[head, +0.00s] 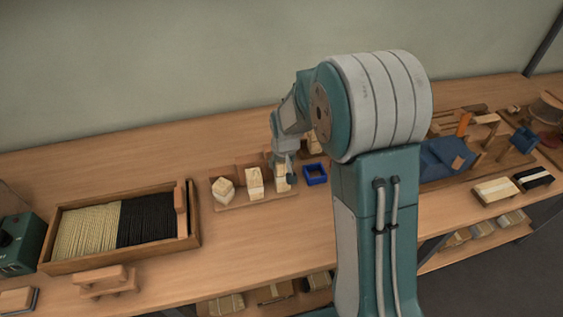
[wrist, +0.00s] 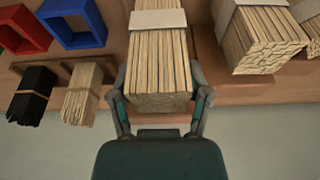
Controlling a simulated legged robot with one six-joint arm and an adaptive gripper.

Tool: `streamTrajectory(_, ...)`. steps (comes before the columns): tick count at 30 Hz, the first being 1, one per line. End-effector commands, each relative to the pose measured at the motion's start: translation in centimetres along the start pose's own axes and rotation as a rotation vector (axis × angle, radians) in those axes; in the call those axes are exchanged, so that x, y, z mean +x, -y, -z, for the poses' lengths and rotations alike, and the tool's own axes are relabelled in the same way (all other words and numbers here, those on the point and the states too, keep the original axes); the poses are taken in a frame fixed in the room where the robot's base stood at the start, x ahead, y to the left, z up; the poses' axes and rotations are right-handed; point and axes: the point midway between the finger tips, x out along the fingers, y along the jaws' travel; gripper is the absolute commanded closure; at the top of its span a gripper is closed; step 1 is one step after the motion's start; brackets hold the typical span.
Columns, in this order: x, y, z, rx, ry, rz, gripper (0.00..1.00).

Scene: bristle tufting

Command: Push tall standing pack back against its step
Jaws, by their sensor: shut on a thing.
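Pale packs with light bands stand in a row on a wooden stepped stand (head: 236,204) in the head view. My gripper (head: 281,172) is at the right-hand pack (head: 282,184), beside the blue frame (head: 315,174). In the wrist view my gripper (wrist: 160,103) is shut on this tall pack (wrist: 158,68), one finger on each side; a white band wraps it. Another banded pack (wrist: 263,42) stands to the right, apart from it. Whether the held pack touches its step is hidden.
A tray (head: 51,257) of pale and black bristles stands at the left. Red (wrist: 20,30) and blue frames and small black (wrist: 32,92) and pale bundles (wrist: 84,92) lie left of the held pack in the wrist view. Bare bench (head: 245,240) lies in front of the stand.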

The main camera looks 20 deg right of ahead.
Motion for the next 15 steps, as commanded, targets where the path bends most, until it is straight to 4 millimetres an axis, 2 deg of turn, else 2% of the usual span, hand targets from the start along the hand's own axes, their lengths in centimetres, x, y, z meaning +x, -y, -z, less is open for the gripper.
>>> streamTrajectory(14, 0.32, -0.01, 0.44, 0.000, 0.001, 0.000, 0.88)
streamTrajectory(15, 0.32, -0.01, 0.45, 0.000, 0.001, 0.000, 0.27)
